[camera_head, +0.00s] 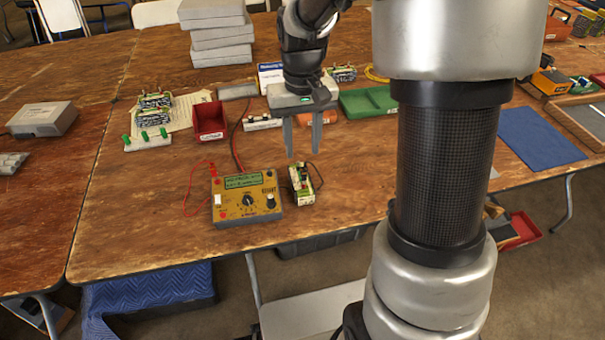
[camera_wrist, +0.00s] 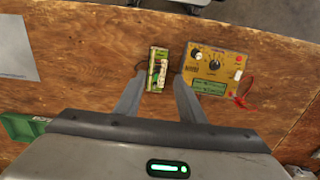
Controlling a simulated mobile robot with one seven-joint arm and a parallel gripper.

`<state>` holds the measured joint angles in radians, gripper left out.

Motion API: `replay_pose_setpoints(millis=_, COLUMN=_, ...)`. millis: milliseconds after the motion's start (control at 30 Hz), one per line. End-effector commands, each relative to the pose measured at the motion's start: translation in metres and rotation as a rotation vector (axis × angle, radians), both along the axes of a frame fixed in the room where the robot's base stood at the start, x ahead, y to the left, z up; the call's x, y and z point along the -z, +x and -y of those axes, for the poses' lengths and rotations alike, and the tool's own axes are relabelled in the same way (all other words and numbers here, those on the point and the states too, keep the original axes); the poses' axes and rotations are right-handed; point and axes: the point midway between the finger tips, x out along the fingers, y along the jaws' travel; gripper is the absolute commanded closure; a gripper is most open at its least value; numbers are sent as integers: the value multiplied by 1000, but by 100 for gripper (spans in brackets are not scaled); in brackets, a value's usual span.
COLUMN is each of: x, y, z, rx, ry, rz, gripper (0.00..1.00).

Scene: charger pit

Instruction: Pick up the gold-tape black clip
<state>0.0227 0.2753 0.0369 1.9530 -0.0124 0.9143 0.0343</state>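A small green-and-white board (camera_head: 301,186) stands near the table's front edge, right of the yellow meter, with a dark clip-like part and a black lead on it. In the wrist view the same board (camera_wrist: 157,68) lies just beyond and between my fingertips. I cannot make out gold tape on the dark part, so I cannot tell if it is the gold-tape black clip. My gripper (camera_head: 303,152) is open and empty, its fingers pointing down above and behind the board. In the wrist view its fingers (camera_wrist: 160,77) are spread apart with nothing between the pads.
A yellow meter (camera_head: 246,199) with red leads sits close left of the board. Behind are a red bin (camera_head: 209,122), a green tray (camera_head: 368,101), a white strip with green knobs (camera_head: 147,140) and stacked grey boxes (camera_head: 218,33). The tabletop right of the board is clear.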

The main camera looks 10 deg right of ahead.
Motion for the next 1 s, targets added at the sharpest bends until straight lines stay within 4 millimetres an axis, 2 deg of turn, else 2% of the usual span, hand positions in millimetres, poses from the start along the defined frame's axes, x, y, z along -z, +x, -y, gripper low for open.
replay_pose_setpoints(millis=33, x=14, y=-1, z=0, rx=0, ry=0, rz=-3, gripper=64)
replay_pose_setpoints(millis=100, x=24, y=-1, z=0, rx=0, ry=0, rz=-2, gripper=64)
replay_pose_setpoints(millis=433, x=46, y=1, z=1, rx=0, ry=0, rz=-1, gripper=64)
replay_pose_setpoints(millis=700, x=85, y=3, z=4, rx=-1, ry=0, rz=-3, gripper=64)
replay_pose_setpoints(millis=1000, x=90, y=4, z=4, rx=-1, ry=0, rz=1, gripper=66)
